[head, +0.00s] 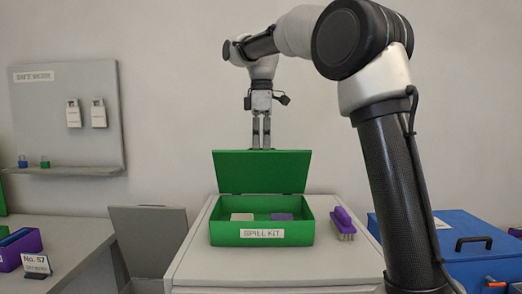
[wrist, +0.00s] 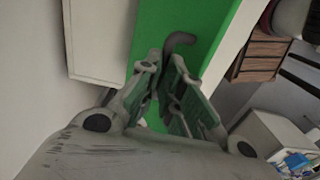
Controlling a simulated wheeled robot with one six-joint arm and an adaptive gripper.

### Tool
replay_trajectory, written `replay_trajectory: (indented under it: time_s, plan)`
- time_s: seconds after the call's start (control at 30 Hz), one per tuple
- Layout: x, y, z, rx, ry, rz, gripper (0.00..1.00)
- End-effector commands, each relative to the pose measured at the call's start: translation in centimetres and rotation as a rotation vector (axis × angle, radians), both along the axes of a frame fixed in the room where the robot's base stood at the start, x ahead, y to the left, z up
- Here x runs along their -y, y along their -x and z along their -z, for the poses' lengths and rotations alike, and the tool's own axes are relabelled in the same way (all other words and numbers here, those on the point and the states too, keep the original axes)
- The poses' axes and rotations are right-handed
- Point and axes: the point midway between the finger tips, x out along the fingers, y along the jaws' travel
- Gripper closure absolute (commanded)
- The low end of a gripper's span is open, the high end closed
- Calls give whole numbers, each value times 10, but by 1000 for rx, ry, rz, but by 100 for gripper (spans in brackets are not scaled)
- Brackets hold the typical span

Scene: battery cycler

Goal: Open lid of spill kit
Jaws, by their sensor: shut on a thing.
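The green spill kit (head: 262,233) stands on a grey cabinet, its label facing me. Its lid (head: 262,172) is raised, tilted up at the back of the box, and the inside shows. My gripper (head: 261,147) points down at the lid's top edge; its fingertips are partly hidden behind the lid. In the wrist view the fingers (wrist: 170,72) are closed on a dark curved handle (wrist: 181,38) against the green lid (wrist: 210,18). A pale block (head: 242,217) and a purple block (head: 282,217) lie in the box.
A purple brush (head: 343,223) lies right of the box on the cabinet top (head: 195,262). A blue case (head: 470,243) with a black handle stands at the right. A grey wall panel (head: 65,110) with a shelf and tags hangs at the left. The air above the box's front is clear.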

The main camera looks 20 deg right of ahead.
Motion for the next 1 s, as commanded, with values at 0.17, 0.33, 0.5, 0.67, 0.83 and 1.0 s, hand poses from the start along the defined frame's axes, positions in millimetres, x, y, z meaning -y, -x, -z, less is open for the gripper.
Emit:
replay_trajectory:
  time_s: [0.17,0.33,0.5,0.67,0.83,1.0]
  plan:
    - [8,-23,12,-23,3,6,100]
    - [13,-38,12,-57,-10,8,100]
    - [15,-47,12,-115,-29,6,100]
    - [16,-50,12,-140,-38,5,100]
    - [17,-51,11,-148,-40,4,100]
    - [16,-51,11,-148,-41,4,100]
